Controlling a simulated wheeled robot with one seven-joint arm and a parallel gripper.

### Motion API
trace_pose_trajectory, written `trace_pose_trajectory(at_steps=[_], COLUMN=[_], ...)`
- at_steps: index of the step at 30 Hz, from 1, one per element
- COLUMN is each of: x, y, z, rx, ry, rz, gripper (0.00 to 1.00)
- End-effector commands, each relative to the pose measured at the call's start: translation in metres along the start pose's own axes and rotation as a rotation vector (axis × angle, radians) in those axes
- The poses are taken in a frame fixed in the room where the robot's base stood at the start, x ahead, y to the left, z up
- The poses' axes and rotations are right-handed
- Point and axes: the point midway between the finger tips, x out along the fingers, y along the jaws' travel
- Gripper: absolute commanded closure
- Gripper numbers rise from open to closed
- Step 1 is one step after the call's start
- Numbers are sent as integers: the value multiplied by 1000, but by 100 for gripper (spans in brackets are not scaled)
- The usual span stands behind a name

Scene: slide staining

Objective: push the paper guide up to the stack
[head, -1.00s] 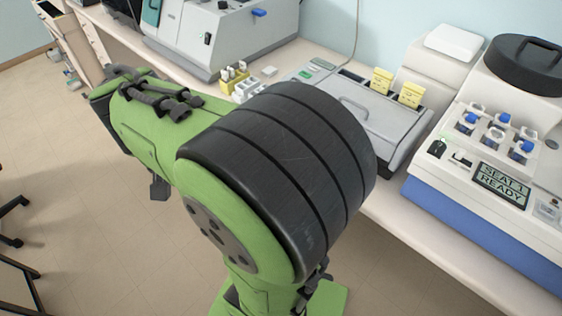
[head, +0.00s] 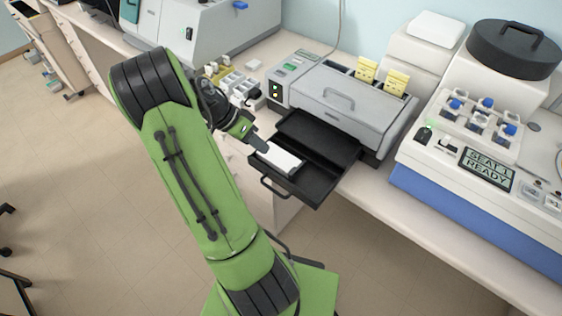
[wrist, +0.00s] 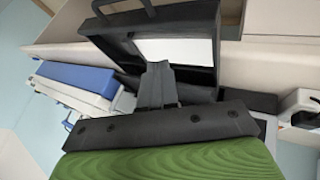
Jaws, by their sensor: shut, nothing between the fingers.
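The printer's black paper tray (head: 322,186) is pulled out at the front, and a white paper stack (head: 281,157) lies in its left part. My gripper (head: 259,145) is shut and empty, with its tips at the stack's back-left end, low over the tray. In the wrist view the gripper (wrist: 158,68) points into the tray (wrist: 120,50), and its tips overlap the edge of the white stack (wrist: 180,50). I cannot tell whether they touch it. The paper guide cannot be told apart from the black tray; my fingers may hide it.
The grey printer (head: 345,100) stands behind the tray. A white and blue machine (head: 470,180) is at the right. Small white and yellow containers (head: 232,80) sit on the bench behind my gripper. The tray's handle (head: 272,188) sticks out over open floor.

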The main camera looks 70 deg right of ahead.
Motion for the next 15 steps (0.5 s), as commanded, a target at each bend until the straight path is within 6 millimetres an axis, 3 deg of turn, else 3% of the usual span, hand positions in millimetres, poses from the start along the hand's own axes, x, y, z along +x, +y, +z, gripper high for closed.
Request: trace_pose_trajectory(at_steps=[6, 10, 15], x=[50, 58, 64], y=[0, 22, 34], z=[1, 0, 0], rx=[0, -1, -3], ry=[-3, -2, -1], rz=[4, 1, -2], gripper=[100, 100, 100])
